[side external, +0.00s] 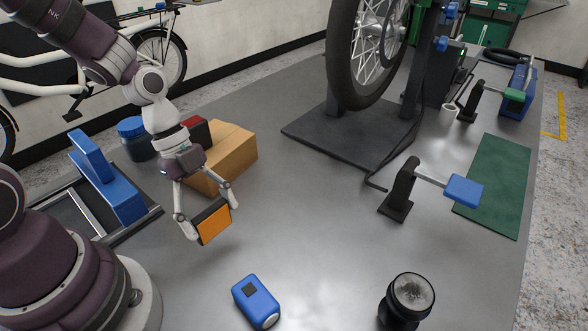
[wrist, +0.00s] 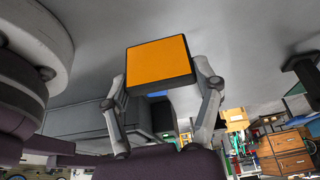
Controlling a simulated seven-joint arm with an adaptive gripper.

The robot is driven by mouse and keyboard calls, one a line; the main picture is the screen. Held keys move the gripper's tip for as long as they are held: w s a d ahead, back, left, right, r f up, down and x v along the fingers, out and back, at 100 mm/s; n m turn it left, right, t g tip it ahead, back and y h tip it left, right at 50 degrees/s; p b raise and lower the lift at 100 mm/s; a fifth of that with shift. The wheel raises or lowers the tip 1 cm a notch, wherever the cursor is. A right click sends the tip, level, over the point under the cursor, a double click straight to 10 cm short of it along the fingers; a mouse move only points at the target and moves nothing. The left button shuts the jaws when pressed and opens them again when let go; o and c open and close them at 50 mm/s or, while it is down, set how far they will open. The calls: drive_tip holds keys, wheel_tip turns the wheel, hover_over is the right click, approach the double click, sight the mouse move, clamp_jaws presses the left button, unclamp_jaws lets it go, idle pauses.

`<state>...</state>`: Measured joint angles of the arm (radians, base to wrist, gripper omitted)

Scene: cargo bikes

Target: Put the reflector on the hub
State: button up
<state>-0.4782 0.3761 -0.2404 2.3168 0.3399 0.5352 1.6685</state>
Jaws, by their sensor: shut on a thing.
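The reflector (side external: 214,222) is an orange rectangular panel with a black rim. My gripper (side external: 213,220) is shut on it by its two side edges and holds it tilted above the bench, in front of the cardboard box. In the wrist view the reflector (wrist: 158,63) sits between the two fingers of my gripper (wrist: 161,76), orange face showing. The hub of the mounted wheel (side external: 391,42) is at the upper right, well away from the reflector. A black cylinder with a speckled round top (side external: 408,298) stands at the lower right; I cannot tell what it is.
A blue device (side external: 256,302) lies at the front. A cardboard box (side external: 228,152) and blue-lidded jar (side external: 132,138) stand behind my gripper. A blue bracket (side external: 110,182) is at left. A black-based lever with blue pad (side external: 464,190) stands right. The bench (side external: 310,215) is clear in the middle.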

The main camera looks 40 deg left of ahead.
drive_tip(key=d+r+n+t, duration=0.1)
drive_tip(key=d+r+n, duration=0.2)
drive_tip(key=d+r, duration=0.45)
drive_tip(key=n, duration=0.2)
approach(430, 295)
drive_tip(key=shift+d+f+t, duration=0.2)
drive_tip(key=shift+d+f, duration=0.05)
drive_tip(key=shift+d, duration=0.2)
drive_tip(key=shift+d+f+t, duration=0.2)
drive_tip(key=shift+d, duration=0.25)
drive_tip(key=shift+w+d+f, duration=0.1)
drive_tip(key=shift+f, duration=1.65)
drive_tip(key=shift+f, duration=0.1)
drive_tip(key=o, duration=0.9)
drive_tip(key=shift+o, duration=0.2)
